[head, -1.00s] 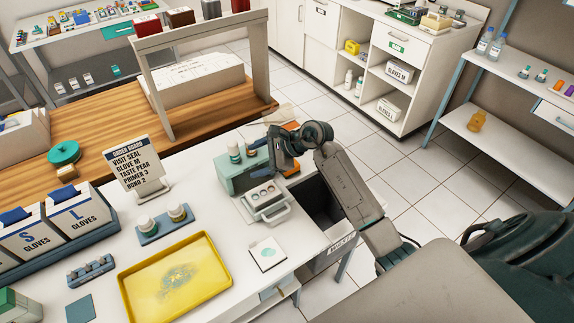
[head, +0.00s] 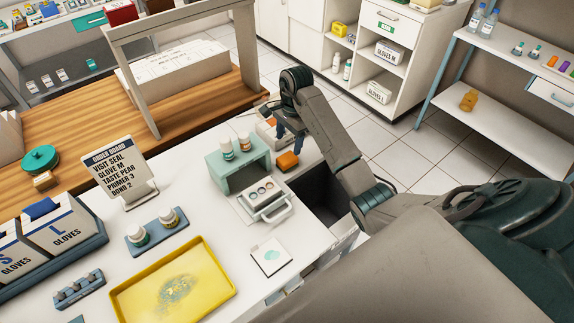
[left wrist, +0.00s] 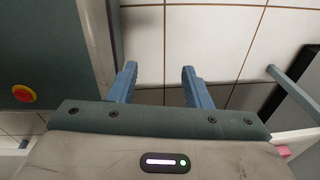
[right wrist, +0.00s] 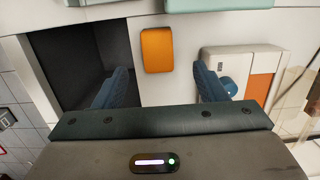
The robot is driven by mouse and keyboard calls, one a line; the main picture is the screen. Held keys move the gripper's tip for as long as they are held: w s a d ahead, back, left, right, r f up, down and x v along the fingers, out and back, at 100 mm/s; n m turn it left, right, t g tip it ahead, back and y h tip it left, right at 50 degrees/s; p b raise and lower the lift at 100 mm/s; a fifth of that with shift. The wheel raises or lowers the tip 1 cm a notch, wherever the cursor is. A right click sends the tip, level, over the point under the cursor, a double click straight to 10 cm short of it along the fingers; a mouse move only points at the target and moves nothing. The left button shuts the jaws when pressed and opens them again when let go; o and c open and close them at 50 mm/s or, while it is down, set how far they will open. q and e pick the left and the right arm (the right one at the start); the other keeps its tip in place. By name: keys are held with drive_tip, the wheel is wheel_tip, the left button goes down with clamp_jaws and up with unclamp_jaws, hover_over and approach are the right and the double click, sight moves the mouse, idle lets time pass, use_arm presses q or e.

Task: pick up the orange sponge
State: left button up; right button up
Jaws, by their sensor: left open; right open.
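The orange sponge (head: 287,161) lies on the white counter, right of the green bottle stand, in the head view. In the right wrist view the sponge (right wrist: 157,50) is ahead of the fingers, within the gap between them and apart from both. My right gripper (head: 288,132) is open and empty, above the counter just beyond the sponge in the head view; the right wrist view shows its two blue fingers (right wrist: 160,88) wide apart. My left gripper (left wrist: 160,82) is open and empty in the left wrist view, over white floor tiles; it is not in the head view.
A green stand (head: 238,168) with bottles and a white case (head: 266,203) stand left of the sponge. A dark open bin (head: 318,195) is sunk in the counter nearer me. A white box with an orange panel (right wrist: 236,75) sits by the right finger.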

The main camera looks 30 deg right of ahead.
sight(287, 157)
wheel_tip(287, 157, down, 2)
drive_tip(key=shift+w+a+f+b, duration=0.1)
drive_tip(key=shift+w+f+b, duration=0.05)
drive_tip(key=shift+b, duration=0.3)
drive_tip(key=shift+w+f, duration=0.1)
drive_tip(key=shift+f, duration=0.25)
drive_tip(key=shift+s+a+f+b, duration=0.1)
drive_tip(key=shift+s+f+b, duration=0.1)
drive_tip(key=shift+f+b, duration=0.35)
drive_tip(key=shift+s+f+b, duration=0.15)
drive_tip(key=shift+f+b, duration=0.3)
drive_tip(key=shift+b, duration=0.1)
drive_tip(key=shift+s+a+f+p, duration=0.15)
drive_tip(key=shift+s+f+p, duration=0.1)
drive_tip(key=shift+p, duration=0.85)
drive_tip(key=shift+w+f, duration=0.15)
drive_tip(key=shift+f, duration=1.1)
use_arm(q)
drive_tip(key=shift+w+a+f, duration=0.1)
drive_tip(key=shift+w+f, duration=0.45)
drive_tip(key=shift+f, duration=0.35)
use_arm(e)
drive_tip(key=c, duration=1.1)
drive_tip(key=shift+o, duration=0.2)
